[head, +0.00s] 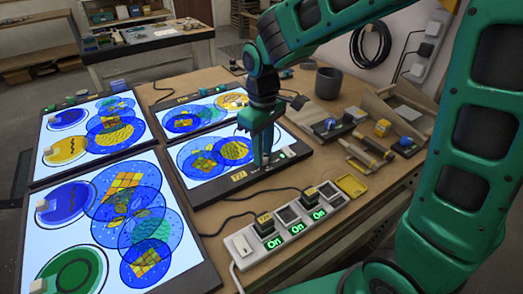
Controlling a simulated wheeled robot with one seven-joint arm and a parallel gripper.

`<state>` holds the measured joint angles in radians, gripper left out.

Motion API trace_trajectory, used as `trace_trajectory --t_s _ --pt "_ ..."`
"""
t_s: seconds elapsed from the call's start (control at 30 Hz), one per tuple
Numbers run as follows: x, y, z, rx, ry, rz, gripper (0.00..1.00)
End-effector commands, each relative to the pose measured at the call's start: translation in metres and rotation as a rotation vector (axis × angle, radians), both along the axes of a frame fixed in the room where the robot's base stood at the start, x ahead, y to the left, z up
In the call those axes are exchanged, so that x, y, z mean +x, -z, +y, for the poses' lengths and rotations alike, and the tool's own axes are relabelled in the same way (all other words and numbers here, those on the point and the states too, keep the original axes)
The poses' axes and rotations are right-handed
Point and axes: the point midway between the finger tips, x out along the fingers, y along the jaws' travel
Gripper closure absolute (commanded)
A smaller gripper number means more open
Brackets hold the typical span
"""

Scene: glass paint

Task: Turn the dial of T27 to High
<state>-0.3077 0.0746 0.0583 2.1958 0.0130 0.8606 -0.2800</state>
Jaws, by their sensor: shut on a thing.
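A lit glass panel (207,183) lies on the table, with blue discs and yellow grid patterns on its bright surface. A yellow tag (239,176) on its dark front frame begins with "T2"; its last character is too small to read surely. My gripper (262,163) points down at this front frame, right of the tag. It is shut on the dial there, which the fingers mostly hide. The dial's setting cannot be read.
A power strip (285,222) with black plugs and green "On" signs lies in front of the panel. More lit panels (60,254) fill the left. A dark grey cup (328,83), wooden holders (367,155) and a yellow tray (351,186) stand right.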

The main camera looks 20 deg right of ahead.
Motion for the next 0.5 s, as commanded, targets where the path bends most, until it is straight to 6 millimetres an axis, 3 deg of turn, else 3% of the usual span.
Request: trace_trajectory --t_s 0.5 --pt "0.0039 -0.0025 -0.0005 0.002 -0.203 -0.012 0.99"
